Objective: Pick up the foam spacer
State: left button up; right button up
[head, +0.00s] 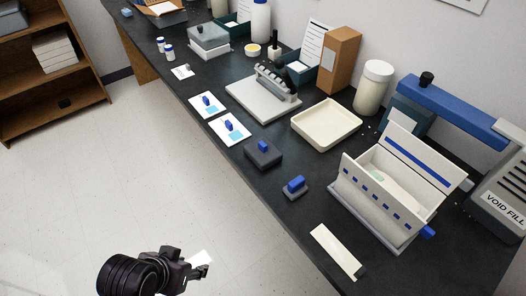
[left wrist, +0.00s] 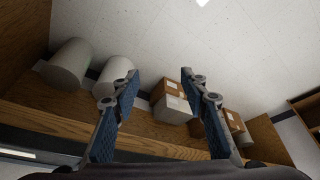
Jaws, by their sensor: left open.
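I cannot tell for certain which thing is the foam spacer. My left gripper (head: 204,264) is in front of the bench, over the floor, apart from both. In the left wrist view its two fingers (left wrist: 158,75) are spread with nothing between them. My right gripper is not in view.
A white box with an open lid (head: 385,190), a cream tray (head: 326,124) and a pale strip (head: 337,251) are on the bench (head: 255,205). Two white cards with blue pieces (head: 230,128) lie left. The left wrist view shows a wooden shelf (left wrist: 75,122) with boxes and rolls.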

pick_arm(q)
jog(key=w+d+r+m+t+h, duration=0.15)
jog(key=w+d+m+h, duration=0.25)
jog(key=w+d, duration=0.45)
jog(key=m+t+h, duration=0.2)
jog(key=m+h, duration=0.2)
jog(key=h, duration=0.1)
send_near(261, 145)
jog(key=shift+w+d+f, duration=0.3)
jog(key=shift+w+f, duration=0.35)
jog(key=shift+f, duration=0.1)
jog(key=shift+w+d, duration=0.25)
jog(key=p+x, duration=0.1)
jog(key=x, duration=0.2)
jog(key=p+x, duration=0.1)
jog(key=x, duration=0.2)
jog(key=shift+s+d+r, duration=0.1)
jog(key=shift+s+d, duration=0.05)
jog(key=shift+d, duration=0.15)
jog(key=shift+w+d+f, duration=0.25)
jog(key=shift+d+f, duration=0.05)
grip_shut()
